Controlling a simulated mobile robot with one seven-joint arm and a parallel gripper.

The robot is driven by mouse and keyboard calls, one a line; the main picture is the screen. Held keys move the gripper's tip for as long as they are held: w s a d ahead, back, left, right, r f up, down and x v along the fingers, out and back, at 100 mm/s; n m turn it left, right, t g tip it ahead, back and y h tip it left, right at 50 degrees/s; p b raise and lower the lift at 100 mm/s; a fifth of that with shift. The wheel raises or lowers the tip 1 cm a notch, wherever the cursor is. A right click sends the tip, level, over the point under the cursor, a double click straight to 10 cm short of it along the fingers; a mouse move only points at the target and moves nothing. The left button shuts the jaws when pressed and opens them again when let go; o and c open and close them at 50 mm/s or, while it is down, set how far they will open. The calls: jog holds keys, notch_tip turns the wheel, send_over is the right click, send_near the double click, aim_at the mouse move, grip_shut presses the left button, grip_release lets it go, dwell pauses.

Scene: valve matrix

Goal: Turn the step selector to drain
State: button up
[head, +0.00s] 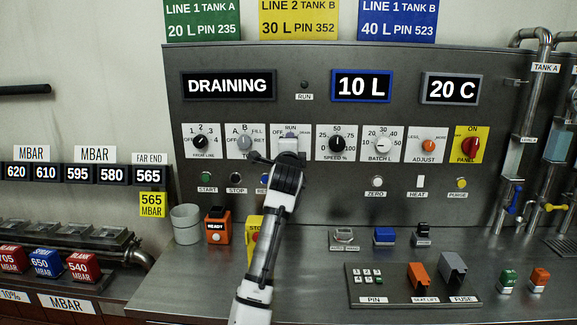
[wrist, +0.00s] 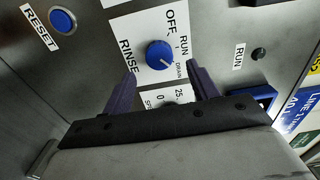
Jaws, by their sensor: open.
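The step selector is a round blue knob (wrist: 160,55) on a white plate marked OFF, RUN, DRAIN and RINSE in the wrist view. A small pale mark on the knob appears to face the DRAIN label. In the head view my arm covers most of it, and the top of its plate (head: 290,129) shows. My gripper (wrist: 160,78) is open and empty. Its two purple fingers are apart, one to each side below the knob in the wrist view, with no visible contact. It also shows in the head view (head: 284,158), in front of the panel.
The status display (head: 229,85) reads DRAINING. The A/B selector (head: 245,142) is left of my gripper and the speed knob (head: 337,143) is right. A blue RESET button (wrist: 63,20) is near. A yellow stop box (head: 254,240) stands on the bench beside my arm.

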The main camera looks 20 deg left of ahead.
jog(key=b+v, duration=0.2)
jog(key=v, duration=0.7)
jog(key=shift+s, duration=0.15)
